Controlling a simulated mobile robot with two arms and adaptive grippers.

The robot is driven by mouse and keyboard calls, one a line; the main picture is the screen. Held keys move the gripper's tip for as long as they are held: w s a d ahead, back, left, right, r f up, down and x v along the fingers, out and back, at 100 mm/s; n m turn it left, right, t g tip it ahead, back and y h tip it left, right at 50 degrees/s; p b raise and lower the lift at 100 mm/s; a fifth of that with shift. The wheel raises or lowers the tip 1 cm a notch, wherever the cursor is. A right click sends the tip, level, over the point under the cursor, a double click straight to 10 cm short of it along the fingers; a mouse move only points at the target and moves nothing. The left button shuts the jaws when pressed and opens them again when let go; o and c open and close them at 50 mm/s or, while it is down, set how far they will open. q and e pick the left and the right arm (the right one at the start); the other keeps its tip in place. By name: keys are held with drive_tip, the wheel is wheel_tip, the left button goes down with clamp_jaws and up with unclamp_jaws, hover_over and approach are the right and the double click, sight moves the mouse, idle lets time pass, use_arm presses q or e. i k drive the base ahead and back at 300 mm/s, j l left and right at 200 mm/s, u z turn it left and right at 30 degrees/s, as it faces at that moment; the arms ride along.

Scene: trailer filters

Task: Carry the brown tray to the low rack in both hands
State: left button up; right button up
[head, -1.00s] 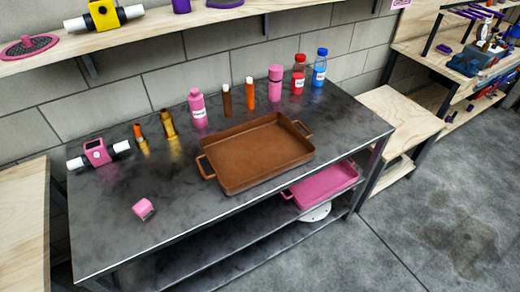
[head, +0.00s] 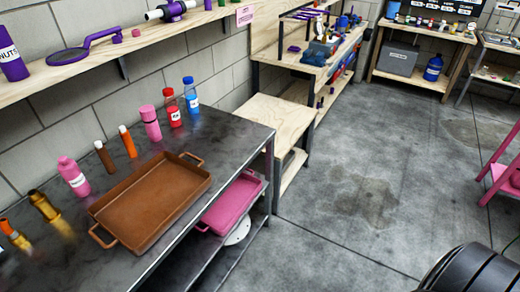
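The brown tray (head: 150,205) lies flat on the dark metal table (head: 225,148) in the head view. It is empty, with one loop handle at its near left end and one at its far right end. A low wooden bench with a shelf beneath (head: 268,122) stands just past the table's right end; I cannot tell if it is the low rack. Neither of my grippers is in view.
Several bottles, including a pink one (head: 73,177) and a blue-capped one (head: 190,95), stand behind the tray. A pink tray (head: 232,203) lies on the table's lower shelf. Pink furniture (head: 497,172) stands at the right edge. The grey floor between is clear.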

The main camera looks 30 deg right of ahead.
sight(274, 122)
drive_tip(key=i+l+u, duration=0.5)
drive_tip(key=l, duration=0.15)
drive_tip(key=i+l+u, duration=0.25)
drive_tip(key=l, duration=0.15)
drive_tip(key=i+l+u, duration=0.1)
drive_tip(key=l+u, duration=0.2)
drive_tip(key=l, duration=0.15)
